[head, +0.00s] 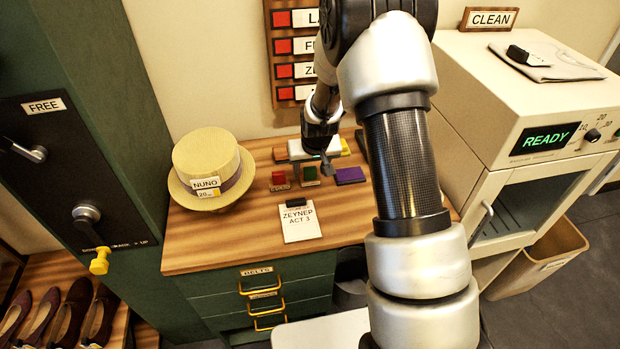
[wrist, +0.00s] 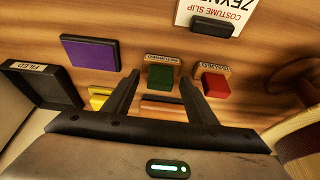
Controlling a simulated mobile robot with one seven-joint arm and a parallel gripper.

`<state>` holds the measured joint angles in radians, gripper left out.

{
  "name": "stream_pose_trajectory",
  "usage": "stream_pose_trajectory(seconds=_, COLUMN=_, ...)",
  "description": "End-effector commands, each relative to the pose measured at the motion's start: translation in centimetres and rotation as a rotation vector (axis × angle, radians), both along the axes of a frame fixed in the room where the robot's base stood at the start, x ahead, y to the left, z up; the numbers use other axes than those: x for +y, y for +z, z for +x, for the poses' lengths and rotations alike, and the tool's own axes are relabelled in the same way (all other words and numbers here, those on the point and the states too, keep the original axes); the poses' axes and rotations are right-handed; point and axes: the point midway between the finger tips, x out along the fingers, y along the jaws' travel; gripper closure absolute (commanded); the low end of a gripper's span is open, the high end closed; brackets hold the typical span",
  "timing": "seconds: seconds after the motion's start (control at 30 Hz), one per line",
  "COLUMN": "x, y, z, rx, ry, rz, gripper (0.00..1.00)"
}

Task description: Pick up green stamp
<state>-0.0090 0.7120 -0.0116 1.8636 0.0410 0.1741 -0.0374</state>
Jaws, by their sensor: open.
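In the head view the green stamp (head: 310,173) stands between a red stamp (head: 279,178) and a purple pad (head: 350,175). My gripper (wrist: 159,82) is open and empty. In the wrist view its two fingertips lie on either side of the green stamp; how far above it they are, I cannot tell.
The red stamp (wrist: 215,85) stands close beside the right finger. The purple pad (wrist: 90,53) and a black "FILED" tray (wrist: 43,87) lie left. A costume slip (head: 301,222) lies in front, and a straw hat (head: 207,160) stands at the table's left.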

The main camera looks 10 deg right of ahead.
Motion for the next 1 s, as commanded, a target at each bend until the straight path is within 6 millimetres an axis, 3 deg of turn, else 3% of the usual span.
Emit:
stream_pose_trajectory(seconds=0.1, x=0.0, y=-0.9, z=0.4, rx=0.0, ry=0.0, rz=0.0, gripper=0.48)
stream_pose_trajectory(seconds=0.33, x=0.0, y=-1.0, z=0.4, rx=-0.001, ry=0.0, rz=0.0, gripper=0.48)
stream_pose_trajectory(seconds=0.5, x=0.0, y=-1.0, z=0.4, rx=-0.001, ry=0.0, rz=0.0, gripper=0.75)
stream_pose_trajectory(seconds=0.73, x=0.0, y=-0.8, z=0.5, rx=-0.002, ry=0.0, rz=0.0, gripper=0.75)
stream_pose_trajectory(seconds=0.87, x=0.0, y=0.4, z=0.5, rx=-0.005, ry=0.0, rz=0.0, gripper=0.75)
stream_pose_trajectory(seconds=1.0, x=0.0, y=3.1, z=0.6, rx=-0.007, ry=0.0, rz=0.0, gripper=0.75)
